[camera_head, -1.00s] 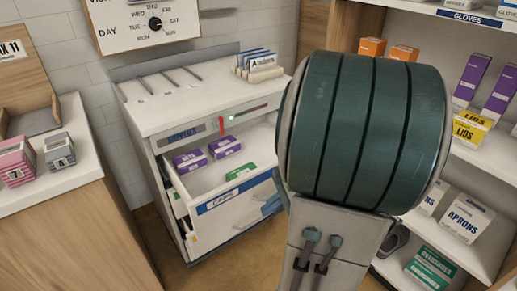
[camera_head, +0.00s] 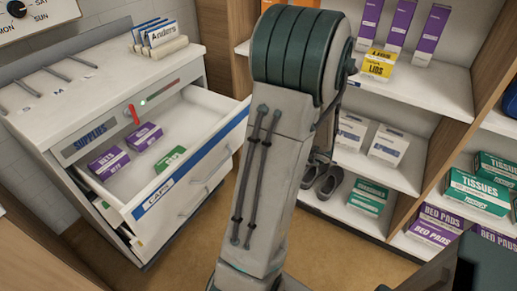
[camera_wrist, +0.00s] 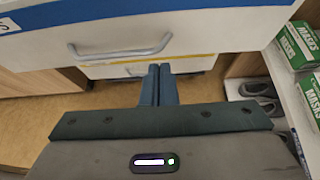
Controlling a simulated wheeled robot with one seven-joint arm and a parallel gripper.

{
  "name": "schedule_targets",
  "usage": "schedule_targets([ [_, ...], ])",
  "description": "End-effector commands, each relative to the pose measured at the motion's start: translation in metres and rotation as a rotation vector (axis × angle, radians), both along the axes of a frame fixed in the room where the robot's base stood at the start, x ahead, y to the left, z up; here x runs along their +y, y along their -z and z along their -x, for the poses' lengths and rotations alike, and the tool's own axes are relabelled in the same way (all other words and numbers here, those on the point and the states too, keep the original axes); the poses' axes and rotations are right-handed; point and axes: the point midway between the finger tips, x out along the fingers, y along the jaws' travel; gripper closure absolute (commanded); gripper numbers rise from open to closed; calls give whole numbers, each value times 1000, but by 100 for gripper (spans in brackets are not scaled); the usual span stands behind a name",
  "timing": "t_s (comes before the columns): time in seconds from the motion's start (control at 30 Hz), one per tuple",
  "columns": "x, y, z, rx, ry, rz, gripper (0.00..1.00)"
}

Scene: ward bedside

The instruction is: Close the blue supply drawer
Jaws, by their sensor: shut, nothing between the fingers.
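The blue supply drawer (camera_head: 203,158), white with a blue front strip labelled CAPS, stands pulled out from the white cabinet (camera_head: 60,107) in the head view. Purple boxes (camera_head: 128,150) and a green box (camera_head: 170,159) lie in it. In the wrist view, a white drawer front (camera_wrist: 220,38) with a blue strip and a grey handle (camera_wrist: 120,50) fills the top. My gripper (camera_wrist: 159,70) is shut and empty, its blue fingers pointing toward that front, below and right of the handle. Whether they touch it I cannot tell. The head view does not show my fingers.
A lower drawer with a yellow strip (camera_wrist: 200,60) shows beneath. Shelves (camera_head: 430,90) with boxes and shoes (camera_head: 328,180) stand to the right. Green boxes (camera_wrist: 295,45) are close on the right in the wrist view. Some floor (camera_head: 330,245) is clear.

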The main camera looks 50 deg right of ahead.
Motion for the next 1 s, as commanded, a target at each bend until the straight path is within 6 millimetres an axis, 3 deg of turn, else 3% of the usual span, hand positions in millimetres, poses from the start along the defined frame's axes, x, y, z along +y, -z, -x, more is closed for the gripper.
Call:
schedule_targets([
  [0.23,4,29,-47,0,-4,0,100],
  [0.5,7,28,-81,0,-3,2,100],
  [1.0,7,27,-87,1,0,1,100],
])
